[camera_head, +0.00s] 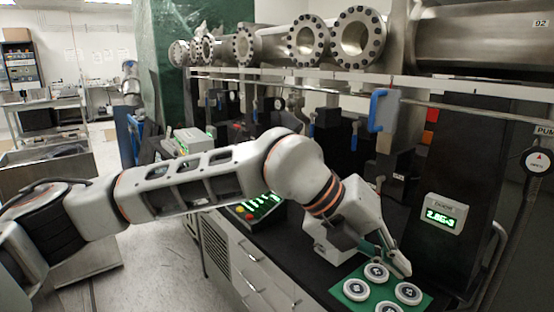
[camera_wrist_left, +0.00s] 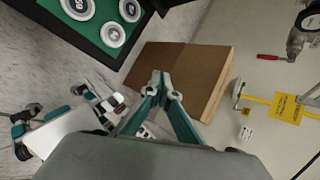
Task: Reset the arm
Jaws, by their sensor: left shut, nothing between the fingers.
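My left arm reaches across the head view from the left. Its gripper (camera_head: 402,268) is at the lower right, fingers pointing down, just above the green plate (camera_head: 345,271) with white round discs. In the left wrist view my left gripper (camera_wrist_left: 161,78) has its fingertips together with nothing between them. The dark-edged green plate (camera_wrist_left: 68,17) is at the upper left there, apart from the fingertips. My right gripper does not show in the head view.
Steel flanged pipes (camera_head: 307,40) run above. A blue handle (camera_head: 383,110) hangs behind the arm. A brown block (camera_wrist_left: 190,70) and an unclear white-and-teal shape (camera_wrist_left: 72,125) show in the wrist view.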

